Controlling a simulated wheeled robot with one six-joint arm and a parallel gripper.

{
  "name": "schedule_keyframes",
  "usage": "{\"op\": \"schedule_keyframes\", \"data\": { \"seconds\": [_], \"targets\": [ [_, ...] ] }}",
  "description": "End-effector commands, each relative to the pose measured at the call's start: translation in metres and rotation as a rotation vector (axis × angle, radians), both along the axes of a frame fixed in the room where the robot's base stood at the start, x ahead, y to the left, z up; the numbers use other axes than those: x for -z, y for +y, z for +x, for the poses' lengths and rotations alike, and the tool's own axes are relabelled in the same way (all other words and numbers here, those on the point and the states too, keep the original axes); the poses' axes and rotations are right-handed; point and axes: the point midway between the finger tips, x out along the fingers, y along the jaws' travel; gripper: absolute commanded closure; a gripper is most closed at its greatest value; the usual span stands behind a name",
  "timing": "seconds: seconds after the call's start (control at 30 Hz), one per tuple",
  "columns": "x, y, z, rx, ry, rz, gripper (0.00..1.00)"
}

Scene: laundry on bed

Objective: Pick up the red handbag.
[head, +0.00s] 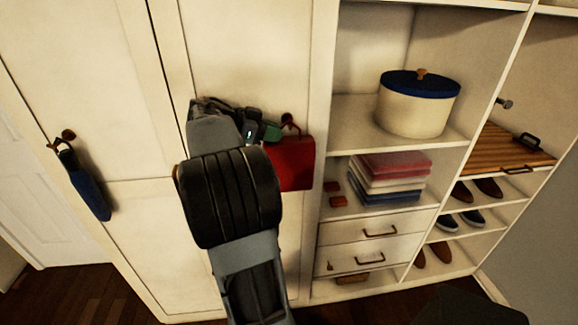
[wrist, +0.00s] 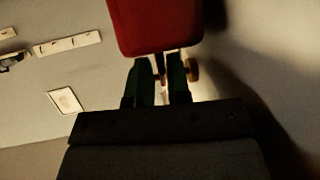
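The red handbag (head: 292,163) hangs from a round wooden knob (head: 288,119) on the cabinet door, partly behind my arm in the head view. In the wrist view the handbag (wrist: 155,25) fills the top middle, and the knob (wrist: 192,70) shows just right of the fingers. My gripper (head: 268,131) is at the top of the bag, by its handle. In the wrist view the green fingers of my gripper (wrist: 162,68) stand apart, with a thin part of the handle seemingly between them. Contact with the handle cannot be told.
A blue bag (head: 88,187) hangs on another knob at the left. Open shelves at the right hold a round blue-lidded box (head: 417,103), folded cloths (head: 390,180) and several shoes. Drawers (head: 375,233) are below. The door around the bag is flat.

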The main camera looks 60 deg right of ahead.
Motion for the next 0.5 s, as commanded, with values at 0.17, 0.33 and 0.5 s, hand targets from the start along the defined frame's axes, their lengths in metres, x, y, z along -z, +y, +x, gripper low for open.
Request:
{"op": "schedule_keyframes", "data": {
  "seconds": [0.17, 0.33, 0.5],
  "targets": [
    [-0.0001, 0.0000, 0.0000, 0.000, 0.000, 0.000, 1.00],
    [-0.0002, 0.0000, 0.0000, 0.000, 0.000, 0.000, 1.00],
    [-0.0003, 0.0000, 0.0001, 0.000, 0.000, 0.000, 1.00]
  ]
}}
